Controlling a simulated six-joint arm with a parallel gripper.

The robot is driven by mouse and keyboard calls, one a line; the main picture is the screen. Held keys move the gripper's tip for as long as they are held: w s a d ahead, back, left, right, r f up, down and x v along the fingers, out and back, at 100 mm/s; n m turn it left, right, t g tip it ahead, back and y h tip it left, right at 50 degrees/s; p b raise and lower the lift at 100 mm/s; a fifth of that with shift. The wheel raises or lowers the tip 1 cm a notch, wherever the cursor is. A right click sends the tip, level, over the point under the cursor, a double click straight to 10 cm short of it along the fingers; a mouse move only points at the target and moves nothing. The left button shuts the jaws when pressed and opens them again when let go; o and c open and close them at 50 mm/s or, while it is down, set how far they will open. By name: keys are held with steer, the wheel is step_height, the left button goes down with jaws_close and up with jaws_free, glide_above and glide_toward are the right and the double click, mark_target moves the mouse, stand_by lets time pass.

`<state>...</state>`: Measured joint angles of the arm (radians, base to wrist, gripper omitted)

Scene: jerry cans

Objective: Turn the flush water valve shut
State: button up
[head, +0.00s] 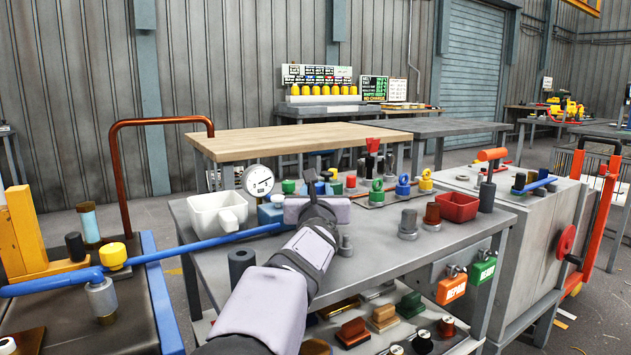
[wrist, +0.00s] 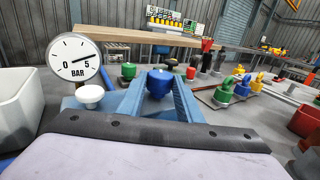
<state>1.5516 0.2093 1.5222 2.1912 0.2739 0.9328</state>
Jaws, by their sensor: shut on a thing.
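A blue valve knob (wrist: 159,84) sits between the two fingers of my gripper (wrist: 160,90) in the wrist view; I take it as the flush water valve, though no label can be read. My gripper is shut on it, one finger on each side. In the head view my gripper (head: 318,184) reaches over the grey bench, and its body and fingers mostly hide the blue knob (head: 319,188). The knob's base and stem are hidden, so I cannot tell how far it is turned.
A pressure gauge (wrist: 74,56) and a white knob (wrist: 90,95) stand just left of my gripper. A green knob (wrist: 129,72) and a red knob (wrist: 191,73) are close behind. A white bin (head: 217,211) is at left, a red bin (head: 457,207) at right.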

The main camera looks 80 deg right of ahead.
steer(key=t+p, duration=0.1)
steer(key=p, duration=0.1)
steer(key=n+t+p, duration=0.1)
steer(key=p, duration=0.1)
steer(key=shift+s+d+r+n+y, duration=0.1)
steer(key=shift+s+r+n+y, duration=0.2)
steer(key=shift+s+y, duration=0.1)
steer(key=n+t+p, duration=0.1)
steer(key=p, duration=0.1)
steer(key=n+t+y+p, duration=0.1)
steer(key=t+p, duration=0.1)
steer(key=n+t+y+p, duration=0.1)
steer(key=p, duration=0.1)
steer(key=shift+s+d+f, duration=0.1)
steer(key=shift+s+d, duration=0.1)
steer(key=shift+s, duration=0.05)
steer(key=n+t+y+p, duration=0.1)
steer(key=t+p, duration=0.1)
steer(key=p, duration=0.1)
steer(key=shift+f+n+y, duration=0.15)
steer(key=shift+n+y, duration=0.15)
steer(key=shift+y, duration=0.1)
steer(key=shift+f+t, duration=0.1)
steer(key=shift+t, duration=0.2)
steer(key=o, duration=1)
steer(key=shift+o, duration=0.2)
step_height(320, 180, up, 10)
steer(key=p, duration=0.3)
